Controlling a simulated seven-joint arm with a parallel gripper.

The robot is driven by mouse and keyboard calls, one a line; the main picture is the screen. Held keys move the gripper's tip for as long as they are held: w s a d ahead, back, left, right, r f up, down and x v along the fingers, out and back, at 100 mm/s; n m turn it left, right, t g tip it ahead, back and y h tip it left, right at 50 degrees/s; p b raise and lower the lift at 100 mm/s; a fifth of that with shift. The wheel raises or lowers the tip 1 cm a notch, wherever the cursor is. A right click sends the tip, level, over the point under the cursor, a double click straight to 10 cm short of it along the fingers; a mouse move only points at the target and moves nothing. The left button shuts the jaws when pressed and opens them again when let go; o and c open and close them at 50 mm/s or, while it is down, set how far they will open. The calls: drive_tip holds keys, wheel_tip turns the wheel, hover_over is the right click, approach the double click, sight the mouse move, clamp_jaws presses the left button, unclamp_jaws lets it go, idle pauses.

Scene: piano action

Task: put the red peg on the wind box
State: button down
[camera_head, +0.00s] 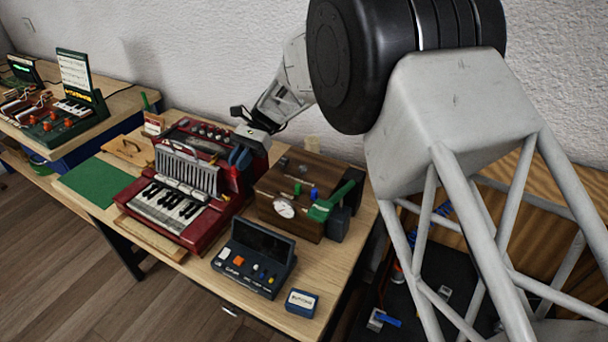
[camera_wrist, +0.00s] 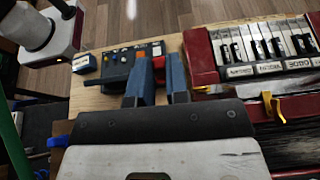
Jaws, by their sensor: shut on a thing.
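My gripper (camera_head: 240,157) has blue fingers and hangs beside the right end of the red keyboard unit, left of the wind box. In the wrist view its fingers (camera_wrist: 160,80) close around a red piece, seemingly the red peg (camera_wrist: 159,62); only a small part of it shows. The peg cannot be made out in the head view. The wind box (camera_head: 272,208) is a brown wooden box with a round white gauge (camera_head: 284,207) on its front.
A green lever (camera_head: 322,211) sits at the wind box's right side. The red keyboard unit (camera_head: 196,236) stands left of it. A dark control panel (camera_head: 252,262) and a small blue box (camera_head: 301,303) lie in front. A green mat (camera_head: 95,181) is at the left.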

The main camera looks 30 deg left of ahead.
drive_tip(key=s+d+f+n+h, duration=0.1)
drive_tip(key=f+n+h, duration=0.1)
drive_tip(key=n+h, duration=0.2)
wheel_tip(320, 180, up, 6)
drive_tip(key=r+n+t+h, duration=0.1)
drive_tip(key=n+t, duration=2.5)
drive_tip(key=n, duration=0.2)
hover_over(279, 189)
drive_tip(key=shift+f, duration=0.25)
drive_tip(key=shift+h, duration=0.3)
drive_tip(key=shift+f, duration=3.2)
drive_tip(key=shift+f, duration=1.85)
